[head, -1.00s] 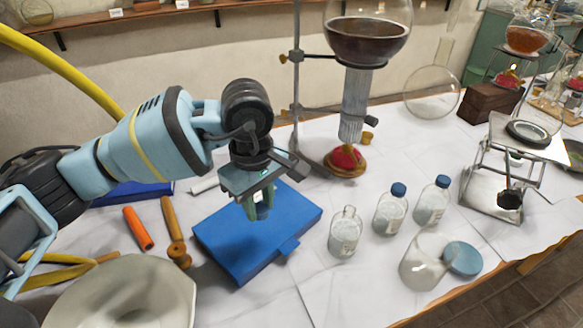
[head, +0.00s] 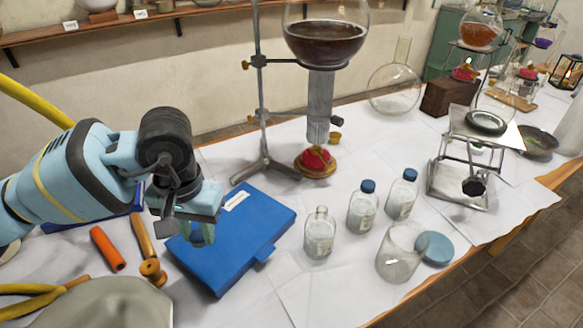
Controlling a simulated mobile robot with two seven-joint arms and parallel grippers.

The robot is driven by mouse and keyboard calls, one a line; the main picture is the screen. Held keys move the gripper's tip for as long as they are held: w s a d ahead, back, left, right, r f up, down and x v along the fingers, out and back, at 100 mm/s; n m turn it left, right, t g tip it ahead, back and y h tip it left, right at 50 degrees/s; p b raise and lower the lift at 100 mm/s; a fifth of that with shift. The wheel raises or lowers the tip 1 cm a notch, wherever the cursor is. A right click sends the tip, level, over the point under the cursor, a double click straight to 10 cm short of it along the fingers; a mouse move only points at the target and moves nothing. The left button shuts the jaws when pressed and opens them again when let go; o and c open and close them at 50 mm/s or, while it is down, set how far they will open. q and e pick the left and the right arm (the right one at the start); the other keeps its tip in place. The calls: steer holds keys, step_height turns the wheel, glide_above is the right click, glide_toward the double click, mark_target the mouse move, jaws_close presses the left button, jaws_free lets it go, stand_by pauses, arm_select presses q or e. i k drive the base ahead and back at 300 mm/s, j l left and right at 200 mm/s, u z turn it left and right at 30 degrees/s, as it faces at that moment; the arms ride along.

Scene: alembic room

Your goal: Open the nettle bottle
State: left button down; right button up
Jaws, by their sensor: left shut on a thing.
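Three small clear glass bottles stand upright on the white-covered table. The nearest bottle (head: 319,240) has an open neck and no cap. The middle bottle (head: 362,212) and the right bottle (head: 401,198) each wear a blue cap. Their labels are too small to read, so I cannot tell which is the nettle bottle. My left gripper (head: 203,236) is above the left part of the blue case, well left of the bottles. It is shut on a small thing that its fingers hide. My right gripper is not in view.
A blue case (head: 240,236) lies below my left gripper. A clear jar (head: 401,254) stands beside a blue lid (head: 436,248) near the table's front edge. A stand (head: 259,110) holds a dark flask behind. An orange tool (head: 107,248) lies at left.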

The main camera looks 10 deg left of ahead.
mark_target(319, 227)
steer(key=l, duration=0.65)
steer(key=i+l, duration=0.15)
steer(key=l, duration=1.1)
steer(key=i+u, duration=0.05)
steer(key=i, duration=0.05)
